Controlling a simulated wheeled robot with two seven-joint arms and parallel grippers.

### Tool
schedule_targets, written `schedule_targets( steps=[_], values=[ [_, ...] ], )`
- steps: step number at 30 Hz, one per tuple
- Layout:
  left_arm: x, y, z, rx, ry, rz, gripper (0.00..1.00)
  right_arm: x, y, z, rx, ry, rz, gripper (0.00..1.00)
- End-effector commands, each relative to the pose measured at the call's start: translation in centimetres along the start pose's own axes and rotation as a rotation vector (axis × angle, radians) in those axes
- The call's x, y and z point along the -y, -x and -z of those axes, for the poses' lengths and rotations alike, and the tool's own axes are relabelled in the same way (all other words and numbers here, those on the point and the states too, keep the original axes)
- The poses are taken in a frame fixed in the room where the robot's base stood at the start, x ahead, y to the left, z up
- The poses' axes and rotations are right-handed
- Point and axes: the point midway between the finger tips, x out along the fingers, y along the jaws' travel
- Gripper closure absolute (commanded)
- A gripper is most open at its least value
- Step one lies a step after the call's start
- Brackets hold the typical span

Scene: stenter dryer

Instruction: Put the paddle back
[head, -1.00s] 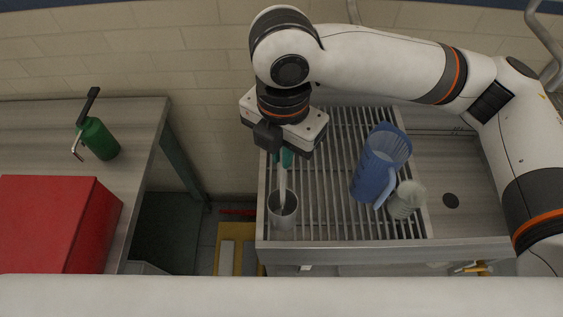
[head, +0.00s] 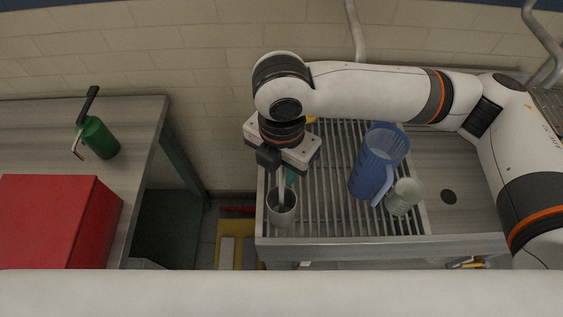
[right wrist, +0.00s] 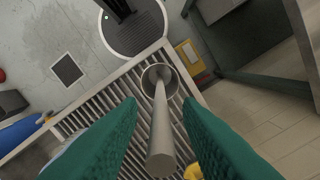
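The paddle (head: 282,197) is a thin grey rod standing in a small metal cup (head: 281,217) at the front left of the slatted rack (head: 335,222). My right gripper (head: 289,178) is above the cup, pointing down. In the right wrist view its two green fingers (right wrist: 158,108) are apart, with the paddle's handle (right wrist: 161,140) between them and a visible gap on each side. The paddle's lower end is hidden inside the cup, whose rim shows in the right wrist view (right wrist: 145,82). My left gripper is not in view.
A blue pitcher (head: 371,172) and a pale beaker (head: 404,196) stand to the right on the rack. A green dispenser (head: 98,137) and a red box (head: 55,225) are on the left table. A gap separates the two tables.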

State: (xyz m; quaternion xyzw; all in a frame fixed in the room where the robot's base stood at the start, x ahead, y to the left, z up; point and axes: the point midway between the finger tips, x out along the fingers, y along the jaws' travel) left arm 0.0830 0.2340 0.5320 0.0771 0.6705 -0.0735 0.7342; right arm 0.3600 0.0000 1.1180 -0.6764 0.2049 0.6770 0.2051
Motion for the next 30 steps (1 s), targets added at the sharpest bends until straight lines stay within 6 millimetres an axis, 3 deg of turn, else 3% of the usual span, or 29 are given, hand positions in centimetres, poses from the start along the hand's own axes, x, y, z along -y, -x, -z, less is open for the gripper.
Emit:
schedule_targets(
  steps=[11,24,30],
  values=[
    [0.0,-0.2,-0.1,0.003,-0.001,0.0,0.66,0.1,0.9,0.0,-0.001,0.0,0.003,0.68],
    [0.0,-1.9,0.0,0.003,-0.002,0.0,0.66,0.1,9.6,0.0,-0.003,0.0,0.004,0.68],
    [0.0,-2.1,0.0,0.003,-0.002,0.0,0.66,0.0,11.9,0.0,-0.001,0.001,0.001,0.68]
  ],
)
